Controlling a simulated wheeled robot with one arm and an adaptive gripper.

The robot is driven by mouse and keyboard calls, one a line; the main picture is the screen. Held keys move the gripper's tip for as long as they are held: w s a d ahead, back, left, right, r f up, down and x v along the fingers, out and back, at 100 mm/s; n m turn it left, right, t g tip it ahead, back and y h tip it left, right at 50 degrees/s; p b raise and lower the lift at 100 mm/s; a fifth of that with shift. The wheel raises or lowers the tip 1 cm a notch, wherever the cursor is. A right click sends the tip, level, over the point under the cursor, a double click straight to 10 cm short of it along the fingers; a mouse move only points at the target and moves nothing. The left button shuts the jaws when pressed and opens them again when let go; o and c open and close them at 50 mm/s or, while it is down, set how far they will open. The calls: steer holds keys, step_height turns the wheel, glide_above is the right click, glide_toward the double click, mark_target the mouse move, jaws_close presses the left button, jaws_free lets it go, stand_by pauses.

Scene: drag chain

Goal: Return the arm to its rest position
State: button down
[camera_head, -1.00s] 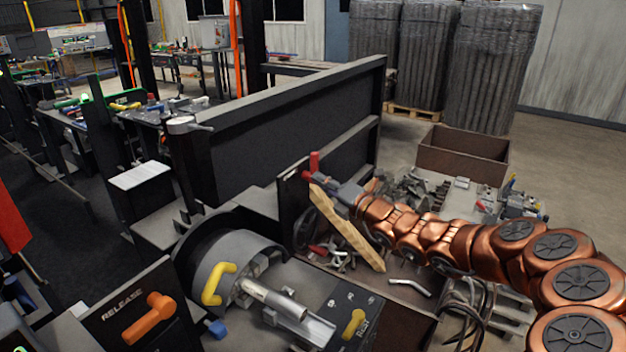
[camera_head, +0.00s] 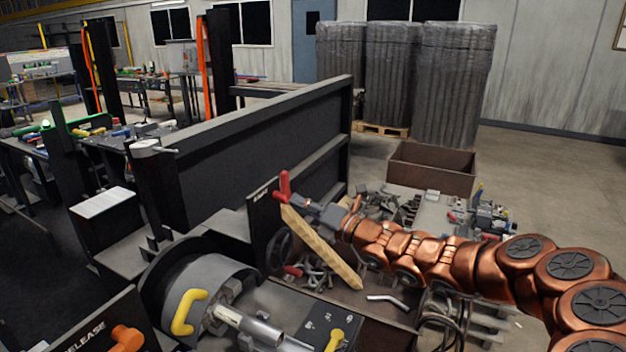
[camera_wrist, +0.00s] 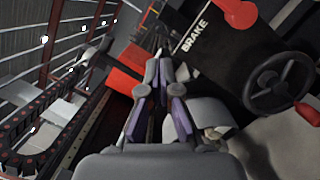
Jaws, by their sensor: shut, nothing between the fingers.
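My copper-coloured arm (camera_head: 440,255) reaches in from the right, over the crates, toward the machine. My gripper (camera_head: 297,199) is at its far end, beside the red lever (camera_head: 284,186) on the black brake panel (camera_head: 262,222). In the wrist view my gripper (camera_wrist: 160,62) has its fingertips together and holds nothing. The panel there reads BRAKE (camera_wrist: 195,36), with a red knob (camera_wrist: 240,12) above and a handwheel (camera_wrist: 280,85) at the right. I cannot tell whether the fingertips touch the lever.
A wooden plank (camera_head: 320,248) leans just below my gripper. The lathe-like machine with a yellow handle (camera_head: 187,312) is at the lower left. A black partition (camera_head: 265,150) stands behind. A brown crate (camera_head: 430,170) and wrapped stacks (camera_head: 450,85) are beyond. Open floor (camera_head: 560,180) lies to the right.

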steer(key=s+a+r+n+g+y, duration=0.1)
steer(key=s+a+r+n+g, duration=0.2)
steer(key=s+n, duration=0.3)
steer(key=s+a+r+n+g+y, duration=0.1)
steer(key=s+a+r+n+g, duration=0.15)
steer(key=s+n, duration=0.35)
steer(key=s+f+n+g+h, duration=0.2)
steer(key=s+n+g, duration=0.1)
steer(key=s+n, duration=0.4)
steer(key=s+f+n+g+h, duration=0.25)
steer(key=s+n, duration=0.25)
steer(key=s, duration=0.4)
steer(key=s+d+f+n+h, duration=0.4)
steer(key=s+d, duration=0.2)
steer(key=d, duration=0.3)
steer(key=s+d+f+n+g+h, duration=0.1)
steer(key=s+d+f+n+h, duration=0.3)
steer(key=d, duration=0.6)
steer(key=s+d+f+n+h, duration=0.4)
steer(key=s+d, duration=0.3)
steer(key=d, duration=0.3)
steer(key=shift+s+d+f+g+h, duration=0.15)
steer(key=shift+s+f+g+h, duration=0.2)
steer(key=shift+f+h, duration=0.35)
